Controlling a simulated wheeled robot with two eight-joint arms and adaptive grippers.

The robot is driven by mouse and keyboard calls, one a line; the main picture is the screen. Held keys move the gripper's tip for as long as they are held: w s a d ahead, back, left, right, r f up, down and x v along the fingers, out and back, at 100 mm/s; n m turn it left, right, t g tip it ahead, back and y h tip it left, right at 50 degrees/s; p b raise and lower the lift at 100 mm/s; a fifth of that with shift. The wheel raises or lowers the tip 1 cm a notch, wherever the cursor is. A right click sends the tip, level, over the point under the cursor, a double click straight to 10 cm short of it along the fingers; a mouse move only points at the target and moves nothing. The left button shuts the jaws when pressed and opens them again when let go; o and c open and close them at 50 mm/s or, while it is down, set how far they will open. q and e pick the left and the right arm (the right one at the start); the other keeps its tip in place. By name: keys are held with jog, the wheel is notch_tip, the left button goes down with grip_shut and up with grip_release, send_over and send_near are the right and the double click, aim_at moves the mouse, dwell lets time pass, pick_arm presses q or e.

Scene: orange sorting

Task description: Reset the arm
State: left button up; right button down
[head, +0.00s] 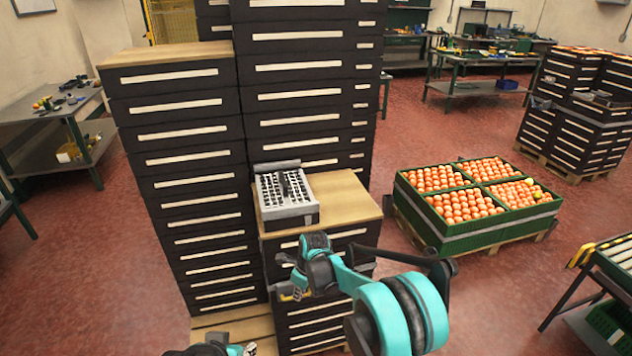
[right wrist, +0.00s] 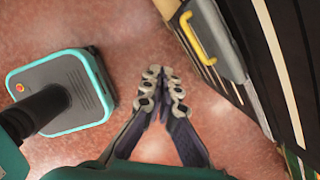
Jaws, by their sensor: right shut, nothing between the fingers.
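My right arm reaches in from the lower right of the head view. Its gripper (head: 297,291) is in front of the low stack of dark crates, below the grey tray's level. In the right wrist view the gripper's fingers (right wrist: 164,80) meet at their tips, empty, with red floor behind them. Part of my left arm shows at the bottom edge of the head view, dark and teal. It is cut off there, so its finger state is hidden.
A grey slotted tray (head: 285,195) sits on the low stack's wooden top (head: 350,196). Tall dark crate stacks (head: 185,160) rise behind and left. Green crates of oranges (head: 480,237) stand right on a pallet. A yellow handle (right wrist: 197,38) is close to the right gripper. Red floor lies between.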

jog(key=s+d+r+n+t, duration=0.1)
jog(key=s+d+r+n, duration=0.4)
jog(key=d+r, duration=0.3)
jog(key=s+d+r+n+t, duration=0.2)
jog(key=s+d+r+n, duration=0.3)
jog(key=r, duration=0.4)
jog(key=s+d+n+t+h, duration=0.1)
jog(key=s+d+n, duration=0.5)
jog(key=s, duration=0.3)
jog(key=s+d+r+n+t+h, duration=0.1)
jog(key=s+d+n+t, duration=0.1)
jog(key=s+d+n, duration=0.4)
jog(key=s+n, duration=0.1)
jog(key=s, duration=0.1)
jog(key=shift+s+d+r+n, duration=0.2)
jog(key=shift+s+d+n, duration=0.15)
jog(key=shift+n, duration=0.05)
